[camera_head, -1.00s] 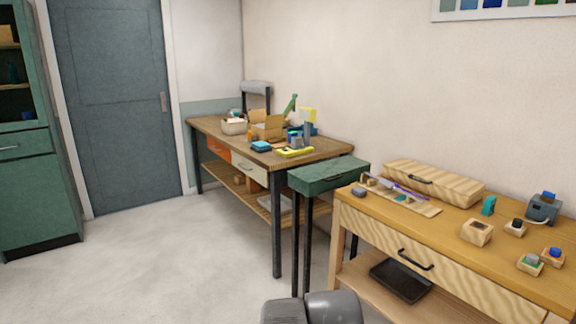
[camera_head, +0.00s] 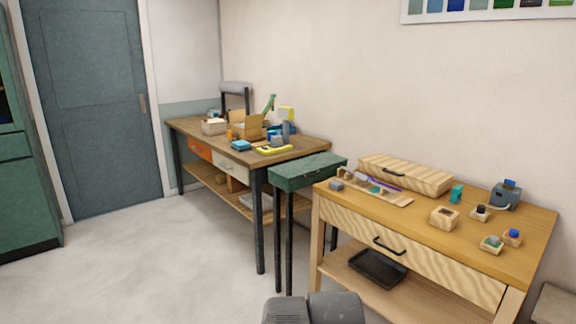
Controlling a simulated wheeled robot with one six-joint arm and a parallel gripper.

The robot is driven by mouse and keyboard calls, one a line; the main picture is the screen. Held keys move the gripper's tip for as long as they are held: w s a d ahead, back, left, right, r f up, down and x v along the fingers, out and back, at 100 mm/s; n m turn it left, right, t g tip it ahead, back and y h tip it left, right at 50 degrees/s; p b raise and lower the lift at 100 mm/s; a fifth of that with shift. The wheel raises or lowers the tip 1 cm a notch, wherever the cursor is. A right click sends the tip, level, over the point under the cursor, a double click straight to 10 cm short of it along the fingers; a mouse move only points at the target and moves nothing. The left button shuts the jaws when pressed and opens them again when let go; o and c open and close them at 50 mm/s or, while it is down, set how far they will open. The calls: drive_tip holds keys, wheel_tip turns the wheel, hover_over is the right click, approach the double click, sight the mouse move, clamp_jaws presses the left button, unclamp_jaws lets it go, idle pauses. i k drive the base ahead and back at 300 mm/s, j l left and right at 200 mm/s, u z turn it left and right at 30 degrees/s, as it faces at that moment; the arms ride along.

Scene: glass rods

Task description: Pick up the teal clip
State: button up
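A small teal object (camera_head: 457,193), which looks like the teal clip, stands on the wooden workbench (camera_head: 530,233) at the right, in front of the wall. It is small, so its exact shape is hard to tell. Another small teal-green piece lies on the wooden board (camera_head: 400,203) at the bench's left end, beside a purple rod (camera_head: 384,184). My gripper is not in view. Only a dark grey part of my own arm shows at the bottom centre, well short of the bench.
A long wooden case (camera_head: 405,175) lies at the bench's back. Small wooden blocks (camera_head: 444,217) and a grey-blue device (camera_head: 505,195) stand near the clip. A narrow green stand (camera_head: 306,172) sits left of the bench, before a cluttered table (camera_head: 190,127). The floor at left is clear.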

sight(456, 192)
drive_tip(key=k+l+u, duration=0.1)
drive_tip(key=k+l, duration=0.2)
drive_tip(key=z, duration=1.15)
drive_tip(key=u, duration=1.15)
drive_tip(key=z, duration=0.65)
